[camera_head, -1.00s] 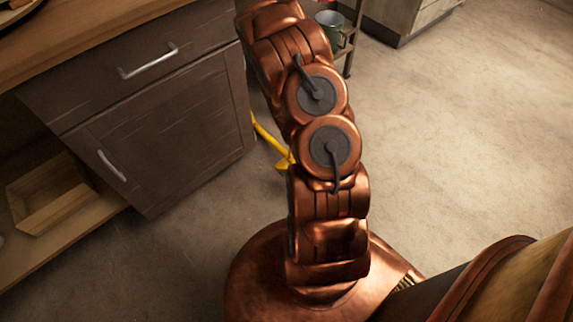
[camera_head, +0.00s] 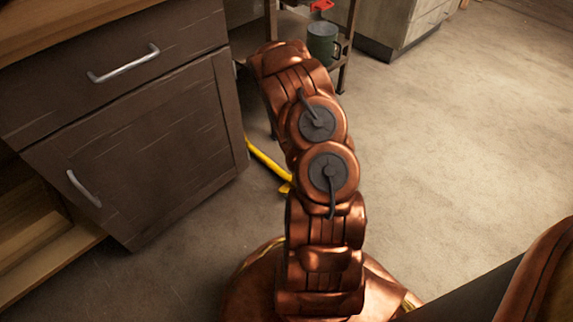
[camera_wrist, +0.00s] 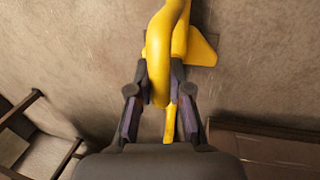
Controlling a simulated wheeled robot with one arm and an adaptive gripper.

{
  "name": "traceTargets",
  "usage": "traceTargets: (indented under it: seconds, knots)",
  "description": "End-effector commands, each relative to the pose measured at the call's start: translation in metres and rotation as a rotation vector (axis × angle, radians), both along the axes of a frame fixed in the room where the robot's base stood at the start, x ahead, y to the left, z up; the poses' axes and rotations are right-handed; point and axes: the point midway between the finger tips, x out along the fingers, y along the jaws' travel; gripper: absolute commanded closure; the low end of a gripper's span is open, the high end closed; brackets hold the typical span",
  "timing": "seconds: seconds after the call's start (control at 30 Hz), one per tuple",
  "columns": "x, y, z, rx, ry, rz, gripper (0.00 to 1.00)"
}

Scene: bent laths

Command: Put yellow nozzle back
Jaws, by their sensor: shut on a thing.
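The yellow nozzle (camera_wrist: 158,62) is a bright yellow, curved piece with a flared, flat part at its upper right in the wrist view. My gripper (camera_wrist: 162,76) is shut on it, with a dark finger on each side of its curved part. A thin yellow part also shows below, between the fingers. In the head view a yellow length of the nozzle (camera_head: 266,162) shows between the dark cabinet and my arm. The rest of it, and my gripper, are hidden behind my copper-coloured arm there.
A dark wooden cabinet (camera_head: 150,135) with a drawer and a door stands at the left, close to the yellow piece. Open floor (camera_head: 455,150) lies to the right.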

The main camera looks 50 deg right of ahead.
Motion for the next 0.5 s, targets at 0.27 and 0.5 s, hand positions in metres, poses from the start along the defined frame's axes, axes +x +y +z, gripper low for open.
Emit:
traceTargets:
  seconds: [0.27, 0.5]
  knots:
    - [0.05, -0.011, -0.007, -0.003, -0.007, 0.004, 1.0]
    - [0.08, -0.019, -0.01, -0.001, -0.002, 0.003, 1.0]
